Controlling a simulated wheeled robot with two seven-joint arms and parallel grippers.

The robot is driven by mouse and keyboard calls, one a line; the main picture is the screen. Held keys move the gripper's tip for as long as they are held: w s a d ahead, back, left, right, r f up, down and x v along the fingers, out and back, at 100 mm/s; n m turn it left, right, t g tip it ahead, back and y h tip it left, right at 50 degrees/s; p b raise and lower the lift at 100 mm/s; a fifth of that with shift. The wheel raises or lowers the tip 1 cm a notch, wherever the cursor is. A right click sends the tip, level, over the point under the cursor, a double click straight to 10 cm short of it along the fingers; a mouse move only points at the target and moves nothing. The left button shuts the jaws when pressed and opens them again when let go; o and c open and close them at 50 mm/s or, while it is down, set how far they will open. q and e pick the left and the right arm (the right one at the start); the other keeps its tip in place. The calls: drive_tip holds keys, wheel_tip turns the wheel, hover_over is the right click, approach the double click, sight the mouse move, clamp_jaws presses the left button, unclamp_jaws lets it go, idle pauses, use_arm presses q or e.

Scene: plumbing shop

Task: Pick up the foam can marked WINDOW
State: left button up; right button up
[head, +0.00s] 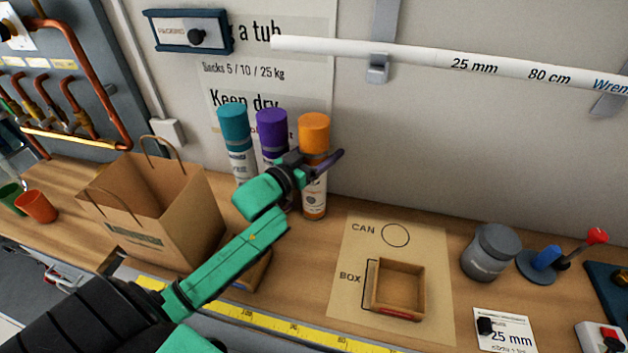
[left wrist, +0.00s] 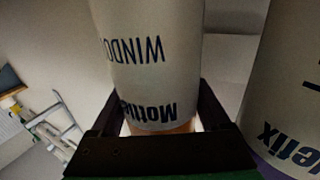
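The foam can marked WINDOW (head: 314,197) has an orange cap and stands upright on the counter, rightmost of three cans. It fills the middle of the left wrist view (left wrist: 155,60), where its lettering appears upside down. My left gripper (head: 318,162) is at the upper part of this can, with a finger on each side. In the left wrist view the fingers (left wrist: 160,105) flank the can closely; whether they press on it cannot be told. The gripper hides part of the can in the head view. My right gripper is not in view.
A purple-capped can (head: 272,130) stands close to the left, also in the left wrist view (left wrist: 290,90), with a teal-capped can (head: 234,130) beyond it. A paper bag (head: 155,205) stands left. A mat (head: 430,240) with a CAN circle and a small box (head: 398,290) lies right.

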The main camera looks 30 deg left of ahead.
use_arm(q)
clamp_jaws()
drive_tip(key=shift+w+r, duration=0.1)
